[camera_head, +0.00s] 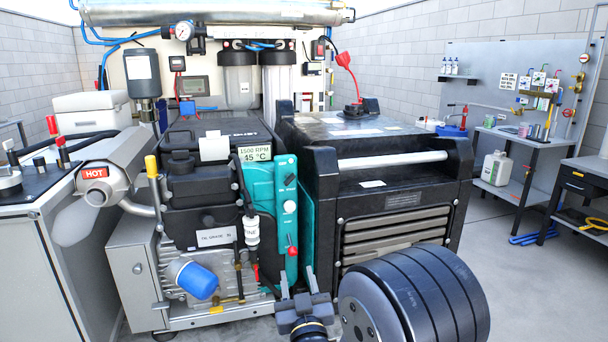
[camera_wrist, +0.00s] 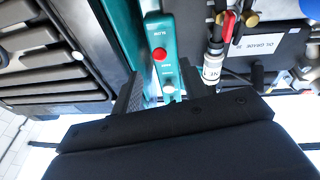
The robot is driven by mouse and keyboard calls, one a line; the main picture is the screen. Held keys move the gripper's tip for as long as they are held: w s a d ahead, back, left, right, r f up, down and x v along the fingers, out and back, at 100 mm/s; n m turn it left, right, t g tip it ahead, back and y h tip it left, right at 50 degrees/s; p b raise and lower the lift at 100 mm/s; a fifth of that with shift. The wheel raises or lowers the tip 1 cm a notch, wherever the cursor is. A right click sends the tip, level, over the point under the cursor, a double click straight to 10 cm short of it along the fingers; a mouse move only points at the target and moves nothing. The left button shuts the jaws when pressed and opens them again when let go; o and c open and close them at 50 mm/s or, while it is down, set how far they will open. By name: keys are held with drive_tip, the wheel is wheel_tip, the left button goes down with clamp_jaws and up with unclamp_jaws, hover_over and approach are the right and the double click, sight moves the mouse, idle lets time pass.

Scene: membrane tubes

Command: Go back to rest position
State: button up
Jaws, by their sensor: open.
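My gripper (camera_head: 297,277) is low in the middle of the head view, in front of the teal control panel (camera_head: 287,205). Its two dark fingers stand apart and nothing shows between them as held. In the wrist view my gripper (camera_wrist: 160,92) is open, with the teal panel (camera_wrist: 160,30) beyond and between the fingers. I cannot tell the exact distance to the panel.
The engine (camera_head: 205,220) with a blue filter (camera_head: 197,280) and a HOT-labelled exhaust (camera_head: 95,173) is at left. A black generator box (camera_head: 395,195) is at right. A horizontal metal tube (camera_head: 215,12) spans the top. Grey floor (camera_head: 525,285) is open at right, before workbenches.

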sight(293, 253)
drive_tip(key=p+x, duration=0.1)
drive_tip(key=x, duration=0.6)
drive_tip(key=shift+w+r+p, duration=0.3)
drive_tip(key=shift+w+p, duration=0.05)
drive_tip(key=shift+p, duration=0.05)
drive_tip(key=shift+w+a+r+p, duration=0.1)
drive_tip(key=shift+r+p, duration=0.05)
drive_tip(key=shift+p, duration=0.45)
drive_tip(key=shift+r+g+p, duration=0.15)
drive_tip(key=shift+g+p, duration=0.15)
drive_tip(key=shift+p, duration=0.5)
drive_tip(key=g+p, duration=0.1)
drive_tip(key=p, duration=0.4)
drive_tip(key=r+g+p, duration=0.1)
drive_tip(key=p, duration=0.4)
drive_tip(key=shift+s, duration=0.3)
drive_tip(key=s+d+f+t+b, duration=0.1)
drive_tip(key=s+d+f+b, duration=0.1)
drive_tip(key=s+b, duration=0.6)
drive_tip(key=shift+s+b, duration=0.4)
drive_tip(key=shift+b, duration=0.6)
